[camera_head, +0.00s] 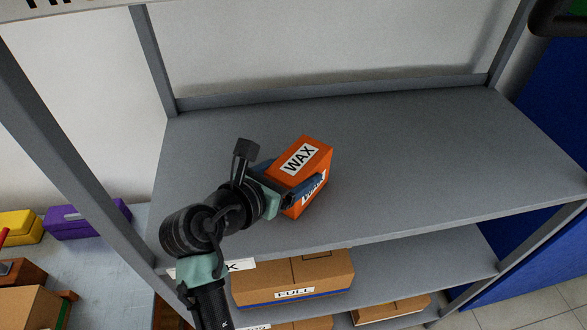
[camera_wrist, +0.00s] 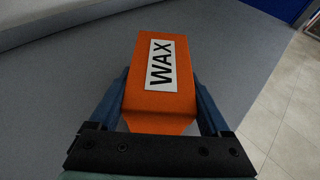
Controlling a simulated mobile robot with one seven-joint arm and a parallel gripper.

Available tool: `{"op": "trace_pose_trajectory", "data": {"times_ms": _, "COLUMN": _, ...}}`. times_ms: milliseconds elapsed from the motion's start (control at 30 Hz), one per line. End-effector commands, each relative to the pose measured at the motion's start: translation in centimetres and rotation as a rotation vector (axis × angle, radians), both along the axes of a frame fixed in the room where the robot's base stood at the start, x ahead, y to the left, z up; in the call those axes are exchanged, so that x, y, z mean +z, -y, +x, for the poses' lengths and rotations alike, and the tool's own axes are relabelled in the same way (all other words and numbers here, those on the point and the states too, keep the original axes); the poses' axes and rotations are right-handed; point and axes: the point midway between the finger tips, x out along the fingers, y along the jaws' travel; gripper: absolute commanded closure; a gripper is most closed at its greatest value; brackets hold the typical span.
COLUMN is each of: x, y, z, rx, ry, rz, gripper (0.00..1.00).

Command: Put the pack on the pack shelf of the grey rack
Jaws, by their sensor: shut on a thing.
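The pack is an orange box (camera_head: 312,152) with white labels reading WAX on its top. My gripper (camera_head: 290,185) is shut on it, with blue fingers along its sides. In the wrist view the orange pack (camera_wrist: 158,92) sits between the two fingers of my gripper (camera_wrist: 160,100). The pack is over the wide top shelf (camera_head: 410,150) of the grey rack, left of its middle. I cannot tell whether its underside touches the shelf. A label on the shelf's front edge (camera_head: 240,265) is mostly hidden by my arm; a K shows.
A lower shelf holds a cardboard box (camera_head: 293,278) labelled FULL, with more boxes beneath. Grey posts (camera_head: 153,60) stand at the rack's corners. Purple (camera_head: 85,220) and yellow (camera_head: 20,226) cases lie at the left. The top shelf is bare right of the pack.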

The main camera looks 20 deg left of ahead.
Motion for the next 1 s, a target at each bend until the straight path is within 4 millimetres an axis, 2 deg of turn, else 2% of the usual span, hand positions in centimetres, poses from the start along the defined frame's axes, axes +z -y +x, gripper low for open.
{"op": "trace_pose_trajectory", "data": {"times_ms": 33, "x": 0.0, "y": 0.0, "z": 0.0, "rx": 0.0, "ry": -0.001, "rz": 0.0, "gripper": 0.17}}
{"op": "trace_pose_trajectory", "data": {"times_ms": 133, "x": 0.0, "y": 0.0, "z": 0.0, "rx": 0.0, "ry": -0.001, "rz": 0.0, "gripper": 0.0}}
{"op": "trace_pose_trajectory", "data": {"times_ms": 467, "x": 0.2, "y": -0.2, "z": -0.5, "rx": 0.001, "ry": 0.0, "rz": 0.001, "gripper": 0.0}}
{"op": "trace_pose_trajectory", "data": {"times_ms": 567, "x": 0.7, "y": -0.4, "z": -1.7, "rx": 0.002, "ry": 0.001, "rz": 0.003, "gripper": 0.0}}
{"op": "trace_pose_trajectory", "data": {"times_ms": 800, "x": 2.6, "y": -1.4, "z": -6.3, "rx": 0.004, "ry": 0.001, "rz": 0.004, "gripper": 0.0}}
{"op": "trace_pose_trajectory", "data": {"times_ms": 1000, "x": 4.0, "y": -2.0, "z": -9.5, "rx": 0.003, "ry": 0.0, "rz": 0.002, "gripper": 0.0}}
